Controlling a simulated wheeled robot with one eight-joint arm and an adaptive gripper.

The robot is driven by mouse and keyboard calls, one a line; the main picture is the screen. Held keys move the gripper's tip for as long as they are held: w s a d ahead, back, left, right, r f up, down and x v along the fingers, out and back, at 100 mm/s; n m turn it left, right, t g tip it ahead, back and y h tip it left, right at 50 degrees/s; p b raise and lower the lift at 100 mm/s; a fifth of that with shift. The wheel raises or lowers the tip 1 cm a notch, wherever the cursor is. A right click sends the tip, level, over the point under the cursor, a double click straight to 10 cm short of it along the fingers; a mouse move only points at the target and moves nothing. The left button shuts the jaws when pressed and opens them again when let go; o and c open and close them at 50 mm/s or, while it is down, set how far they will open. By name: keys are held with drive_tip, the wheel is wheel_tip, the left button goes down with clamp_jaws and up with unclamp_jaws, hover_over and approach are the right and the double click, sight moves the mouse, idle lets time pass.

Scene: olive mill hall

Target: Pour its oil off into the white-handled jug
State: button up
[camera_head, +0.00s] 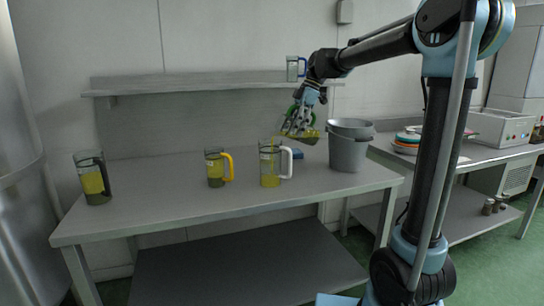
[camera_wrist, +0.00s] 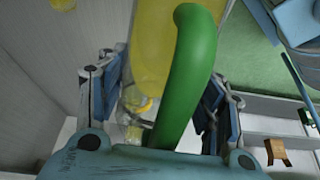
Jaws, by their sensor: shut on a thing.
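My gripper (camera_head: 306,98) is shut on the green handle (camera_wrist: 185,75) of a clear jug (camera_head: 301,134) holding yellow-green oil. The held jug is tipped well over, its mouth toward the left, above and right of the white-handled jug. In the wrist view, the green handle and yellow oil fill the middle, between my gripper's fingers (camera_wrist: 158,90). The white-handled jug (camera_head: 268,174) stands upright on the table with yellow oil in its lower part. A thin yellow streak shows at its mouth, seemingly oil falling in.
A yellow-handled jug (camera_head: 216,170) and a black-handled jug (camera_head: 95,182) stand left on the table (camera_head: 150,214). A grey bucket (camera_head: 348,150) stands close on the right. A small blue object (camera_head: 297,154) lies behind. A blue-handled jug (camera_head: 292,69) stands on the shelf (camera_head: 190,86).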

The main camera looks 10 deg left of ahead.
drive_tip(key=shift+f+h+p, duration=0.15)
drive_tip(key=shift+h+p, duration=0.25)
drive_tip(key=shift+p, duration=0.45)
idle(1.0)
drive_tip(key=shift+r+y, duration=0.2)
drive_tip(key=shift+y, duration=0.4)
drive_tip(key=shift+f+g+y, duration=0.45)
drive_tip(key=shift+g+y, duration=0.15)
drive_tip(key=shift+y, duration=0.4)
drive_tip(key=shift+a+r, duration=0.1)
drive_tip(key=shift+a, duration=0.05)
drive_tip(key=shift+r+y, duration=0.1)
drive_tip(key=shift+y, duration=0.2)
